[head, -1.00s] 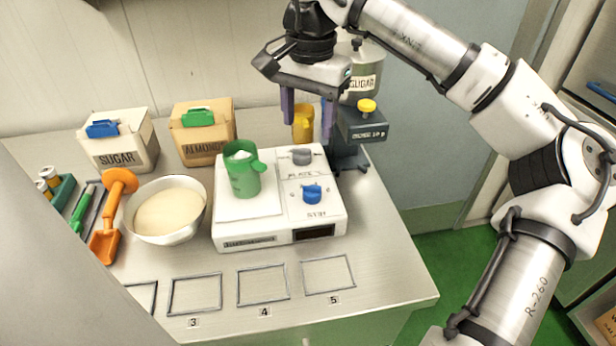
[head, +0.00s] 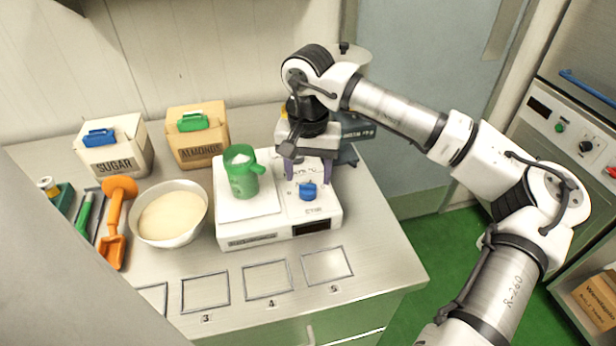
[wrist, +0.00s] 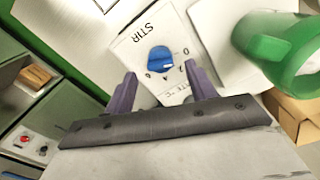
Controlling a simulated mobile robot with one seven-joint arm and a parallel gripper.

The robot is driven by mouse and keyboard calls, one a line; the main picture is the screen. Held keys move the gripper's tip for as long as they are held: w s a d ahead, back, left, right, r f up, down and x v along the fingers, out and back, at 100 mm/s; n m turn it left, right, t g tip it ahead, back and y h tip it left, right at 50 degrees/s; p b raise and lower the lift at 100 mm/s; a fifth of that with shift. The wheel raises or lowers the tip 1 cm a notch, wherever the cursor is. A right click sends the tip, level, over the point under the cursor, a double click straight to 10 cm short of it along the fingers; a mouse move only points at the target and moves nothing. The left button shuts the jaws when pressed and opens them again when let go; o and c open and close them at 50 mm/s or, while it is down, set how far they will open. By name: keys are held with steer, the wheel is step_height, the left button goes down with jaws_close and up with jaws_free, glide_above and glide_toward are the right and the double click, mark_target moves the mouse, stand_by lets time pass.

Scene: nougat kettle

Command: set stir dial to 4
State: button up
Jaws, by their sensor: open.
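The blue stir dial (head: 308,191) sits on the right part of the white hotplate unit (head: 262,236). In the wrist view the blue dial (wrist: 161,60) lies beyond and between my fingertips, under the word STIR, with a few scale numbers around it. My gripper (head: 307,177) is open above the unit, just behind the dial in the head view. In the wrist view my gripper's purple fingers (wrist: 162,82) stand apart with nothing between them. The plate dial is hidden behind my gripper in the head view. The stir dial's exact setting is too small to read surely.
A green mug (head: 243,178) with white contents stands on the hotplate, left of the dial, and also shows in the wrist view (wrist: 262,45). A bowl (head: 172,212) stands further left. A dark stand (head: 352,130) is behind my gripper. The front marked squares are empty.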

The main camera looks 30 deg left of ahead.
mark_target(308, 184)
steer(key=shift+f+p, duration=0.35)
steer(key=shift+f, duration=1.45)
steer(key=c, duration=1)
